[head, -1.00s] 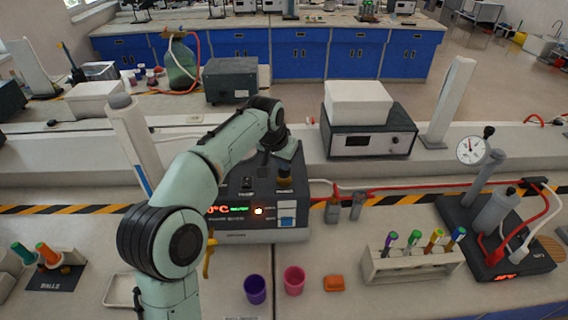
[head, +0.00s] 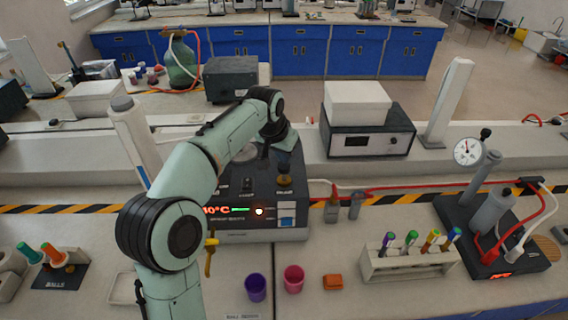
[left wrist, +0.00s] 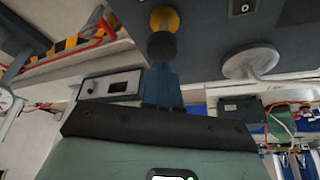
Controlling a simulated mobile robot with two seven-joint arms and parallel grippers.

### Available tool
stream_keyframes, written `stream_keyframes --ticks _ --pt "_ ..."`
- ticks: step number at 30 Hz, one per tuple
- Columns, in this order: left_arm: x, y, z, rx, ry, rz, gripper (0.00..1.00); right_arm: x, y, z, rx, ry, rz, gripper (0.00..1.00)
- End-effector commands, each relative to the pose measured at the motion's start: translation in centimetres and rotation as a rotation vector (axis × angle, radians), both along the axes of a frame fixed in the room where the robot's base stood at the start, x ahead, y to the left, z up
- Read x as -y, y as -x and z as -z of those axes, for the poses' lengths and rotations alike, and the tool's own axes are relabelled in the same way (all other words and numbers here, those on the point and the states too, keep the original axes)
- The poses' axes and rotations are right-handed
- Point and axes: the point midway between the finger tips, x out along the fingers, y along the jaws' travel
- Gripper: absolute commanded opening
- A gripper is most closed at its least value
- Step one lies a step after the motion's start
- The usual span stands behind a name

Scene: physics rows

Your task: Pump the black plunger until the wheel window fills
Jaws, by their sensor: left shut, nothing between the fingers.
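The black plunger knob (head: 284,170) stands on a gold collar on top of the dark control box (head: 232,180). In the left wrist view the black knob (left wrist: 162,46) sits straight beyond my blue fingertips. My left gripper (head: 284,160) is shut and empty, right at the knob; I cannot tell whether it touches. The fingers also show in the left wrist view (left wrist: 161,66). The box front has a red temperature readout, a short green bar (head: 240,209), a glowing round light (head: 259,211) and a white and blue panel (head: 287,215). I cannot tell which is the wheel window.
Purple (head: 255,288) and pink (head: 293,279) cups and an orange block (head: 333,282) stand in front of the box. A tube rack (head: 411,262) and a gauge stand (head: 490,215) are to the right. A white box on a metered unit (head: 366,139) stands behind.

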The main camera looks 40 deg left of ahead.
Motion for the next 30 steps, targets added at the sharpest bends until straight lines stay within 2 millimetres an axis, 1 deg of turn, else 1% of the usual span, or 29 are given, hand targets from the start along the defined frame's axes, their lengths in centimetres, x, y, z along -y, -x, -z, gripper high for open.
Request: stream_keyframes --ticks 8,11,20,27,30 --pt "0.0 0.0 -0.1 0.001 0.000 0.000 0.00 0.0 0.0 0.0 0.000 0.000 0.000 0.66" --pt "0.0 0.0 -0.4 0.002 0.000 0.000 0.00 0.0 -0.3 -0.3 0.003 0.000 0.000 0.66" --pt "0.0 -0.2 -3.1 0.006 0.000 -0.001 0.00 0.0 -2.7 -2.3 0.030 -0.001 0.000 0.66" --pt "0.0 -0.1 -4.9 0.003 -0.001 0.000 0.00 0.0 -2.7 -2.3 0.031 0.000 0.000 0.66" --pt "0.0 0.0 -5.1 0.002 0.000 0.000 0.00 0.0 -2.7 -2.3 0.030 -0.001 0.000 0.66"
